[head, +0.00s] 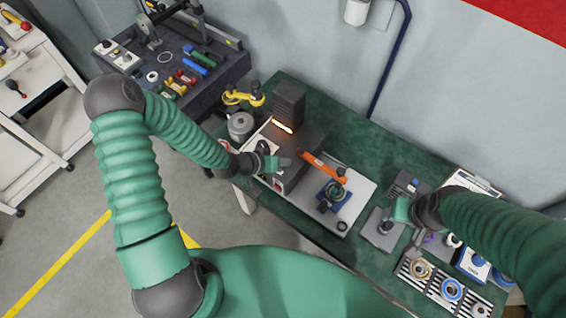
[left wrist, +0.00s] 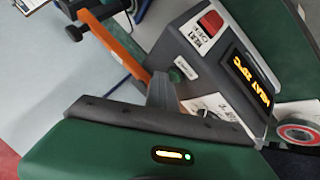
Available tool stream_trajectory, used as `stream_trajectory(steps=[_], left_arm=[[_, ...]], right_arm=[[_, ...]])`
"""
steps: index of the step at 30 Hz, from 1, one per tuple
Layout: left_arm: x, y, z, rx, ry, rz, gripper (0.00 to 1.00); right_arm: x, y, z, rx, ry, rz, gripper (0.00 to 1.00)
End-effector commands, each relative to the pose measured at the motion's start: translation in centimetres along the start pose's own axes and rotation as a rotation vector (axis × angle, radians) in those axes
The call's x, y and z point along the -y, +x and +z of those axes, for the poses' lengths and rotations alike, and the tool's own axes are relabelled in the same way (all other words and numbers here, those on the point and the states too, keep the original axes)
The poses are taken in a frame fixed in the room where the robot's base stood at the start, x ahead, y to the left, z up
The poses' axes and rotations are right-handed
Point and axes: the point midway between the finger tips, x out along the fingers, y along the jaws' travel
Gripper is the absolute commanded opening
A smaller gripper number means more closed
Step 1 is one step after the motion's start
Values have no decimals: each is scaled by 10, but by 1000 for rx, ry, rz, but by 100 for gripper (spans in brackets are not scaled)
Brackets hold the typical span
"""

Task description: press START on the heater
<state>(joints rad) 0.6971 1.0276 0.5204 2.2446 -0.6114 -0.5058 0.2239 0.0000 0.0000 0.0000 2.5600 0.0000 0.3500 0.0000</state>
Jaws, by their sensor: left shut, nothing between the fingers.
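The heater (head: 298,140) is a dark grey box on the green bench, with an orange glowing strip and an orange arm. In the left wrist view its sloped face (left wrist: 190,40) carries a lit orange display (left wrist: 250,82) that appears to read HEAT 22°C. A red switch (left wrist: 211,22) is marked HEAT OFF. A green button (left wrist: 177,75) sits lower on the face beside a small label too small to read. My left gripper (head: 284,162) is shut and empty at the heater's front; its fingertip (left wrist: 160,82) appears close beside the green button, contact unclear. My right gripper (head: 398,212) is over the bench's right part.
A blue fixture (head: 333,194) stands on a pale plate (head: 357,186) right of the heater. A metal pot (head: 240,126) stands to its left. A rack with rings (head: 440,284) lies at front right. A dark tool table (head: 215,85) stands at back left.

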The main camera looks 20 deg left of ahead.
Motion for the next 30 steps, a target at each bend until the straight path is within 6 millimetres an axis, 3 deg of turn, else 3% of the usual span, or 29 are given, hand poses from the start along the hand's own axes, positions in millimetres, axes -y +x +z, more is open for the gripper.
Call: stream_trajectory(steps=[11,21,30], left_arm=[[3,0,0,0,-2,-5,0],[1,-15,-11,0,-4,-5,0],[1,-16,-11,0,-2,-3,0]], right_arm=[[0,0,0,0,0,0,55],[0,-18,-4,0,0,0,55],[0,-18,-4,0,0,0,55]])
